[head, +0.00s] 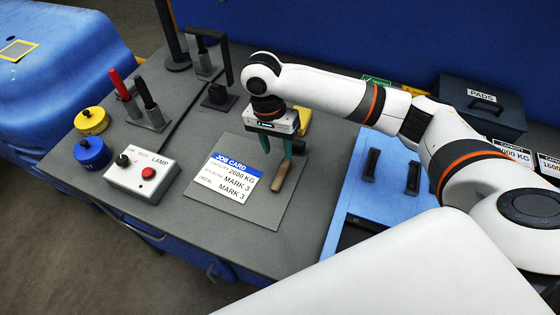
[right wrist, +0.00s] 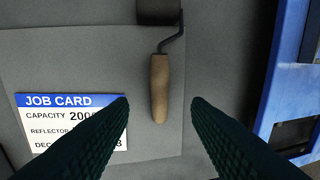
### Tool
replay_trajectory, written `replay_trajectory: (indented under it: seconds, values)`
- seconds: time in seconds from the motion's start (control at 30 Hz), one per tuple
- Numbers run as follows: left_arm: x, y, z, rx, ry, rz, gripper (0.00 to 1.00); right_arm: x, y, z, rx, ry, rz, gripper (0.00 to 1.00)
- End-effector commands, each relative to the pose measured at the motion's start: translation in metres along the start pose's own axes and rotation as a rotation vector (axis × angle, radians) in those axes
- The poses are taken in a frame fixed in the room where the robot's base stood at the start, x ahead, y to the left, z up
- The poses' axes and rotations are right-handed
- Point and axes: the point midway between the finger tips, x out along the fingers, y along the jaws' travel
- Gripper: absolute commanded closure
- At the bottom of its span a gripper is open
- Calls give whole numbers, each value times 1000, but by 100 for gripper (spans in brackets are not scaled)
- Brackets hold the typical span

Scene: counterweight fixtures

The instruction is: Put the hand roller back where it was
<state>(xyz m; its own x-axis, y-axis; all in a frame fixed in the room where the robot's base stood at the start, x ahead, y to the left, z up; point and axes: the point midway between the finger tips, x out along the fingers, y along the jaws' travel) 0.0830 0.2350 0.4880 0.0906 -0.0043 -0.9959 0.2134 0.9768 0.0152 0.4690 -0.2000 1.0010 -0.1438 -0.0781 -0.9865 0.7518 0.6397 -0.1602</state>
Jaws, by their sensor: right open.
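The hand roller has a wooden handle (head: 281,176), a bent dark metal rod and a dark roller head. In the right wrist view its handle (right wrist: 159,88) lies on the grey mat, pointing toward the camera's lower side, and the roller head (right wrist: 158,12) is at the top edge, partly cut off. My right gripper (head: 277,153) is open above the roller, green fingers pointing down. In the wrist view its fingers are on either side of the handle, apart from it. In the head view the gripper hides the roller head. My left gripper is not in view.
The job card (head: 230,177) lies on the grey mat (head: 262,212). Left are a lamp box (head: 142,177), yellow (head: 92,121) and blue (head: 93,153) weights, and a holder (head: 153,121) with red and black handles. A black post stand (head: 218,97) stands behind. A blue tray (head: 345,200) is right.

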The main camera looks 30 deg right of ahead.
Motion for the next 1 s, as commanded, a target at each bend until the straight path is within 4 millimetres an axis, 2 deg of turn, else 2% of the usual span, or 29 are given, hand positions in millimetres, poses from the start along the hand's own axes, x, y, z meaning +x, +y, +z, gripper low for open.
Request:
replay_trajectory:
  seconds: [0.1,0.3,1.0]
  values:
    - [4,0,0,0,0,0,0,-22,1,0,0,-1,4,56]
    - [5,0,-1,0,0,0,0,-43,1,0,-1,1,1,56]
    - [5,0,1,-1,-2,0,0,-46,0,0,0,1,-1,56]
